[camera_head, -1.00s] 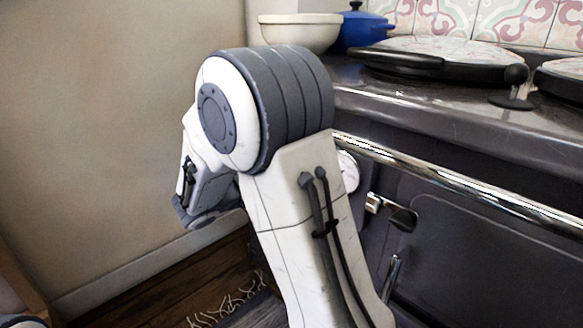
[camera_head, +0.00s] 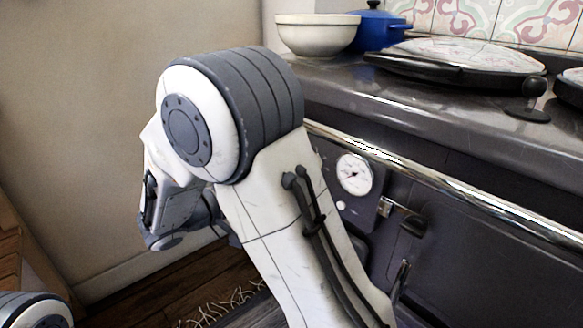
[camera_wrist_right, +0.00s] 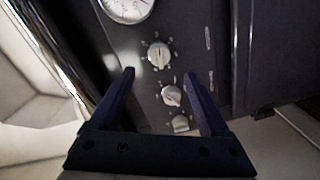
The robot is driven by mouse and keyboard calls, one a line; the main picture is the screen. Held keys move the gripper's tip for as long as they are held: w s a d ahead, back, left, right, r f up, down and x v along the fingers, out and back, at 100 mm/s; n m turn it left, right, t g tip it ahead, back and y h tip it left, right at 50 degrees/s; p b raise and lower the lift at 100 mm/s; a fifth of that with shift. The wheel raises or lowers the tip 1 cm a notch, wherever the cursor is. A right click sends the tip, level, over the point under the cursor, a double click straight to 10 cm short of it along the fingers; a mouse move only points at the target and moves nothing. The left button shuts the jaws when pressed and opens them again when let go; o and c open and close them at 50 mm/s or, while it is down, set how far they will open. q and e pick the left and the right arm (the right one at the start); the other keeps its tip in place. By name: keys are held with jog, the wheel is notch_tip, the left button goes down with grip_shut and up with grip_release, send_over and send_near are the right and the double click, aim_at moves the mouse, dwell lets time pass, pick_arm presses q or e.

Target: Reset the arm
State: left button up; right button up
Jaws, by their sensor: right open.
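My right arm (camera_head: 275,200) fills the middle of the head view, bent at a large grey and white joint. Its far part hangs down to the left of that joint, in front of the wall. I cannot make out the fingertips of the right gripper there. In the right wrist view my right gripper (camera_wrist_right: 159,74) is open, with nothing between its two dark fingers. The fingers point toward the stove front, where a knob (camera_wrist_right: 171,95) shows between them. I cannot tell how far off it is. My left gripper is not in view.
The dark stove (camera_head: 470,260) stands right of the arm, with a chrome rail (camera_head: 430,177) and a gauge (camera_head: 354,173). On top are a cream bowl (camera_head: 318,36), a blue pot (camera_head: 380,30) and a round lid (camera_head: 462,55). A wooden piece (camera_head: 10,235) stands at the left edge.

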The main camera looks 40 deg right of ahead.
jog(key=shift+s+a, duration=0.1)
jog(key=shift+a, duration=0.7)
jog(key=s+a+f+n+g+y+p, duration=0.2)
jog(key=s+a+f+n+y, duration=0.45)
jog(key=s+a+y, duration=0.5)
jog(key=s+a+n+y+p, duration=0.2)
jog(key=s+a+n+y, duration=0.2)
jog(key=s+a+y, duration=0.6)
notch_tip(320, 180, up, 37)
jog(key=w+a+h+p, duration=0.1)
jog(key=h+p, duration=0.2)
jog(key=p, duration=3.4)
jog(key=shift+w+t+p, duration=0.3)
